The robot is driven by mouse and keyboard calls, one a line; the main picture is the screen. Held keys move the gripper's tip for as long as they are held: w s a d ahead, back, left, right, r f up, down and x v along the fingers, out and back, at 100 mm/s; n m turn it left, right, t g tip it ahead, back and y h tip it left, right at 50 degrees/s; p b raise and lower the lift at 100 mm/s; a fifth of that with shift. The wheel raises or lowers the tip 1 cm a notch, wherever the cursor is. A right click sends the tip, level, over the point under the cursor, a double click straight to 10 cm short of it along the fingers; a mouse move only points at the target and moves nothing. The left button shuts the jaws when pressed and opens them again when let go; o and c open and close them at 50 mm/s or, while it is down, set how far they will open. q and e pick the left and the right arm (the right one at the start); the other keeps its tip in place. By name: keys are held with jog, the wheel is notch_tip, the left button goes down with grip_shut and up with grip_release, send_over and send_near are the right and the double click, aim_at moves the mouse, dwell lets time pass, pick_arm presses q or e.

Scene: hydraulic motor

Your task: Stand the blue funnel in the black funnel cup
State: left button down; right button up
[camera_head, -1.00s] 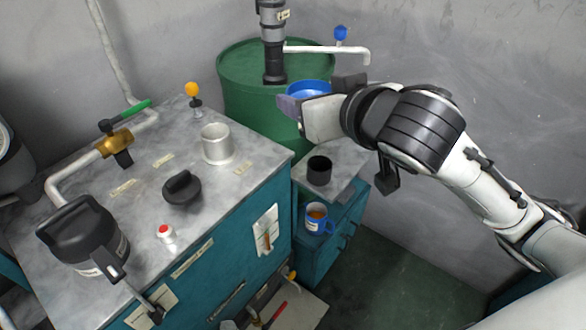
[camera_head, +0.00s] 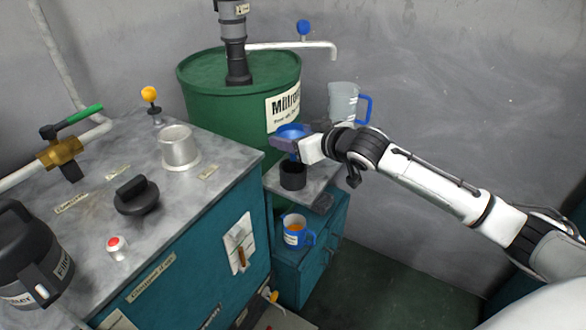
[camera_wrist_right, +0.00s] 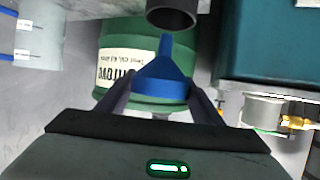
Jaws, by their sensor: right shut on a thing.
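The blue funnel (camera_head: 293,131) is held by my right gripper (camera_head: 290,145), which is shut on its wide part. The black funnel cup (camera_head: 293,175) stands on the small grey shelf top just below the funnel. In the right wrist view the funnel (camera_wrist_right: 163,78) sits between the two fingers (camera_wrist_right: 160,98), its narrow spout pointing to the mouth of the black cup (camera_wrist_right: 172,18). In the head view the spout reaches down close to the cup's mouth; I cannot tell whether its tip is inside the rim. My left gripper is not in view.
A grey jug with a blue handle (camera_head: 345,102) stands behind my right wrist. A green drum (camera_head: 215,95) stands behind the cup. The metal-topped cabinet (camera_head: 200,200) stands left.

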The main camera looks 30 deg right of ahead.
aim_at(293, 160)
notch_tip(293, 160, down, 7)
jog(key=shift+b, duration=0.5)
jog(key=shift+f, duration=0.15)
jog(key=o, duration=1.1)
jog(key=shift+s+r, duration=0.1)
jog(key=shift+r, duration=0.1)
jog(key=p+v, duration=0.1)
jog(key=v, duration=1.1)
jog(key=s+a+f+g, duration=0.2)
jog(key=s+a+f, duration=0.7)
jog(key=s+f, duration=0.2)
jog(key=s+a+f+g+y, duration=0.1)
jog(key=s+a+f+g, duration=0.1)
jog(key=s+a+f, duration=0.6)
jog(key=s+f, duration=0.4)
jog(key=f, duration=0.3)
jog(key=shift+a+n, duration=0.4)
